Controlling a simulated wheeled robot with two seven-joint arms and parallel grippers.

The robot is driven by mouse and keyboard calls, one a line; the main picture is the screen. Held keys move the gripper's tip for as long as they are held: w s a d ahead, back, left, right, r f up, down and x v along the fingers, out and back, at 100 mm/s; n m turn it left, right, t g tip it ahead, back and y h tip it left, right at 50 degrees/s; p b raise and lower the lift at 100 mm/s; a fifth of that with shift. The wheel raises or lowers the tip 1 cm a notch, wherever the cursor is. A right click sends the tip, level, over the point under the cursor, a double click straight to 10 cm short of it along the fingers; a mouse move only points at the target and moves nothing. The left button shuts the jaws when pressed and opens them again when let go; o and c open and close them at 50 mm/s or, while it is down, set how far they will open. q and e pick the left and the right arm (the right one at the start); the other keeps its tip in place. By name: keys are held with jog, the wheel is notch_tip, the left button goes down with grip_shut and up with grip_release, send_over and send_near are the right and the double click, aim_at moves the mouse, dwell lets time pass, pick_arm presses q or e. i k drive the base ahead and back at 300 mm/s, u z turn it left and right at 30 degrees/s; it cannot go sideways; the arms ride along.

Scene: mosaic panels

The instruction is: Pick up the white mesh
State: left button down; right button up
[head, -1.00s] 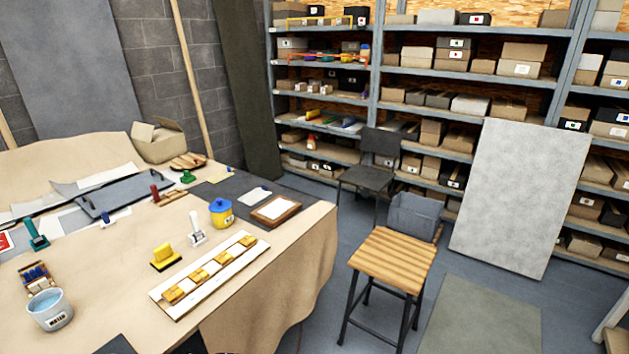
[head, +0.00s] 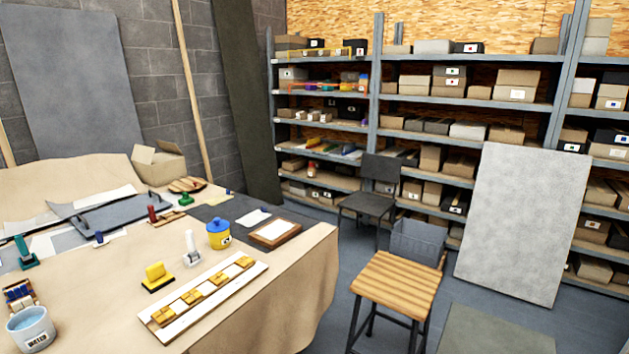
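A small flat white piece (head: 253,217) lies on a dark mat (head: 212,208) on the cloth-covered table. It may be the white mesh, but no weave can be made out at this size. White sheets (head: 107,200) also lie around a grey handled board (head: 125,207) further left. Neither of my grippers shows in the head view.
The table (head: 90,312) holds a blue-lidded yellow jar (head: 219,234), a yellow block tool (head: 157,277), a strip with yellow tiles (head: 205,300), a wood-framed white tile (head: 275,232) and a water cup (head: 30,328). A stool (head: 398,285) stands right of the table.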

aim_at(254, 218)
jog(key=z, duration=0.1)
jog(key=i, duration=1.95)
jog(key=z, duration=0.55)
